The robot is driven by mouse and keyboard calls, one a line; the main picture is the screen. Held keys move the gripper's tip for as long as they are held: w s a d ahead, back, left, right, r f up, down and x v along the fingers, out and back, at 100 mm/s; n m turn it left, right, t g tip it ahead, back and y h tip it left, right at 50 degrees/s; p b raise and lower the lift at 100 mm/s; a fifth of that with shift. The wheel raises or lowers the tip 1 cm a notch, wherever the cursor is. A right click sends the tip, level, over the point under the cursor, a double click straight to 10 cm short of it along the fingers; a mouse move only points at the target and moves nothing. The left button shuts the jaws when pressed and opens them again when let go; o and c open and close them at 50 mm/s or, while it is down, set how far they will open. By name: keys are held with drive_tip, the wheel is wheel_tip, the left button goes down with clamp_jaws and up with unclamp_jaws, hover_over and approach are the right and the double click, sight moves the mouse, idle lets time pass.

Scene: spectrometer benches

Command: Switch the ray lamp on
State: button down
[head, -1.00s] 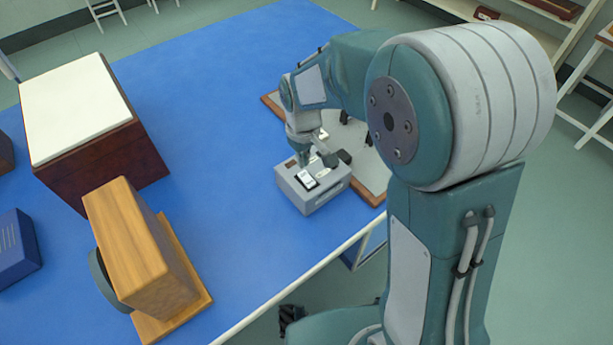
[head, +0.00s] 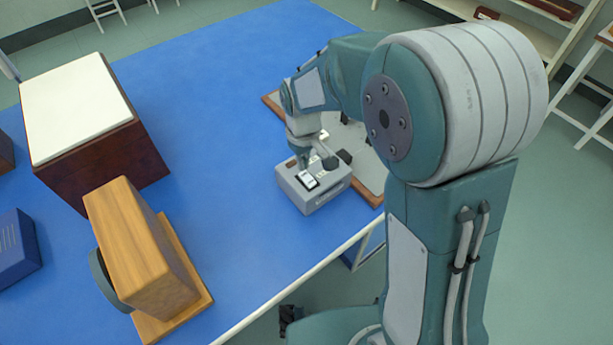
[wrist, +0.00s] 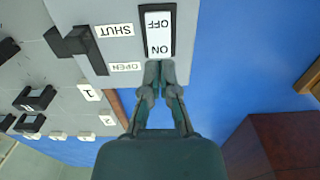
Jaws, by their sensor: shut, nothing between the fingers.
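A grey box (head: 316,198) stands near the table's right front edge. On its top is a white rocker switch (head: 307,179) in a black frame. In the wrist view the switch (wrist: 158,30) reads OFF at its far end and ON at the end nearer my gripper. I cannot tell which end is pressed down. A black lever (wrist: 75,44) beside it has labels SHUT and OPEN. My gripper (wrist: 160,68) is shut and empty, its fingertips close to the ON end. Contact cannot be told. In the head view my gripper (head: 302,162) is over the box, pointing down.
A board (head: 370,180) with a wooden edge lies behind the box; the wrist view shows black switches (wrist: 35,97) on it. A wooden block on a base (head: 145,240) and a dark white-topped box (head: 80,105) stand left. Blue tabletop between is clear.

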sight(303, 174)
drive_tip(key=shift+f, duration=1.35)
idle(1.3)
drive_tip(key=shift+r, duration=3.55)
drive_tip(key=shift+d+r, duration=0.1)
drive_tip(key=s+d+r+m+t, duration=0.2)
drive_tip(key=s+d+r, duration=0.4)
drive_tip(key=s, duration=0.3)
drive_tip(key=s+d+r+m+t, duration=0.3)
drive_tip(key=s+d+r, duration=0.3)
drive_tip(key=s, duration=0.4)
drive_tip(key=shift+d+r+m+t, duration=0.25)
drive_tip(key=shift+r+m+t, duration=0.05)
drive_tip(key=shift+m, duration=0.6)
